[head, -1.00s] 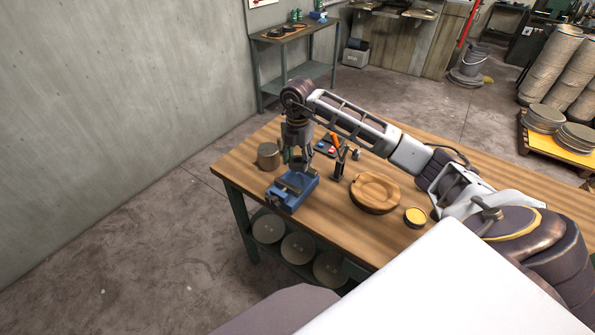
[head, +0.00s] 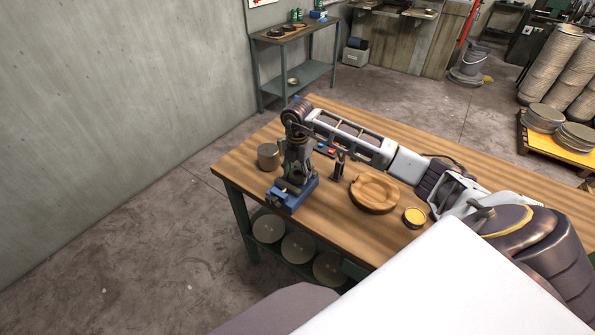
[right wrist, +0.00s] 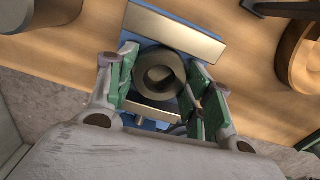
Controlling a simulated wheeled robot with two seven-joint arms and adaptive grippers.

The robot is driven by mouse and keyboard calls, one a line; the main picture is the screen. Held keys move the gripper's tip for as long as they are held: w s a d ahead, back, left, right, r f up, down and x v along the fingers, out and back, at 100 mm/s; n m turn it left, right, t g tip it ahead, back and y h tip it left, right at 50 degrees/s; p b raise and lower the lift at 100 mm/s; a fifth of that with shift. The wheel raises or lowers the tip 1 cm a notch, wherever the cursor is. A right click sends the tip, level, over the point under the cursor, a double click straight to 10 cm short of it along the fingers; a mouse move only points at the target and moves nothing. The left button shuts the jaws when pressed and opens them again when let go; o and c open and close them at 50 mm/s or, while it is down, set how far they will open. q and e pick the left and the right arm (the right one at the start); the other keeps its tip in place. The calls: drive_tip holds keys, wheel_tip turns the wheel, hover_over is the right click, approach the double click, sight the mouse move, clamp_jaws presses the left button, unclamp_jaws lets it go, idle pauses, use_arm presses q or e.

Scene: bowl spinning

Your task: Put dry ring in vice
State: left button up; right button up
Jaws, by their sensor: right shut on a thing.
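The blue vice (head: 287,197) sits at the left front corner of the wooden bench. My right gripper (head: 297,178) points down over the vice from above. In the right wrist view, a grey metal ring (right wrist: 140,76) lies between my right fingers, and the fingers are shut on its sides. The ring's round hole faces the camera. The two pale metal jaws of the vice (right wrist: 175,35) show above and below the ring, and the ring appears in or just over the gap between them. In the head view the gripper hides the ring. My left gripper is not in view.
On the bench (head: 235,163), a grey metal pot (head: 268,157) stands left of the vice. A small dark upright tool (head: 338,168), a round wooden piece (head: 374,192) and a yellow-topped tin (head: 414,217) stand to the right. The front left bench edge is close to the vice.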

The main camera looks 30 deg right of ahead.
sight(297, 174)
drive_tip(key=shift+f, duration=0.2)
drive_tip(key=o, duration=1.2)
drive_tip(key=shift+o, duration=0.2)
drive_tip(key=shift+r, duration=0.1)
drive_tip(key=shift+r, duration=0.75)
wheel_tip(297, 174, up, 10)
drive_tip(key=b, duration=0.2)
drive_tip(key=shift+r, duration=0.25)
